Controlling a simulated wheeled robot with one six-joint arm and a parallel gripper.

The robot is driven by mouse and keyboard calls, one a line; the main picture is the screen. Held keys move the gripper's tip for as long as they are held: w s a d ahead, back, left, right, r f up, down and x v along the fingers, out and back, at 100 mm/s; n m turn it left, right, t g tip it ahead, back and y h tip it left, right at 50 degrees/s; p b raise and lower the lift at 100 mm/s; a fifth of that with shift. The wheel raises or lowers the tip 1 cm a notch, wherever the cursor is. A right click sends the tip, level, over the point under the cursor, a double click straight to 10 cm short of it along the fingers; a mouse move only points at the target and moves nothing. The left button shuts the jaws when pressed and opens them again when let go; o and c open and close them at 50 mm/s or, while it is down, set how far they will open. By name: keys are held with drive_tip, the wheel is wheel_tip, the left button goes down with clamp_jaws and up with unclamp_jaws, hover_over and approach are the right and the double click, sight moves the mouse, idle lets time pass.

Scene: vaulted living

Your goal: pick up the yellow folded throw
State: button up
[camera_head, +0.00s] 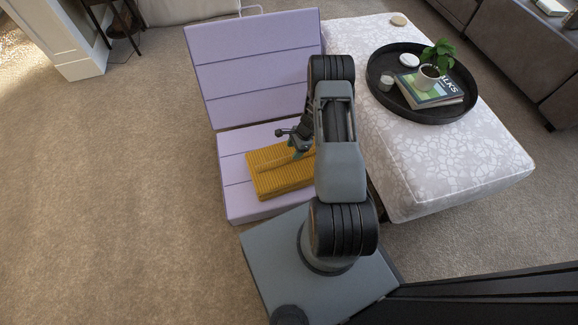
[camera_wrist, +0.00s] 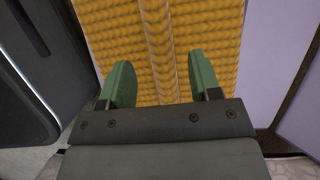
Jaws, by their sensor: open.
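The yellow folded throw (camera_head: 278,184) lies on the seat of a lilac slatted chair, with a ridge or fold running along its top. In the wrist view the throw (camera_wrist: 215,38) fills the upper middle, its ribbed knit close to the fingertips. My gripper (camera_wrist: 158,82) is open, its two green fingers apart with the throw's raised ridge showing between them. In the head view my gripper (camera_head: 297,150) is over the throw's upper part, and my arm hides the throw's right end. I cannot tell whether the fingertips touch the cloth.
The lilac chair's backrest (camera_head: 255,70) rises behind the throw. A pale patterned ottoman (camera_head: 440,165) stands to the right, with a round black tray (camera_head: 378,92) bearing a book, a potted plant and small items. Bare carpet (camera_head: 120,190) lies open at the left.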

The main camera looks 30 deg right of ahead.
sight(289, 157)
drive_tip(key=shift+b+x, duration=1.3)
drive_tip(key=shift+x, duration=1.35)
drive_tip(key=shift+s+a+r, duration=0.1)
drive_tip(key=shift+c, duration=0.2)
clamp_jaws()
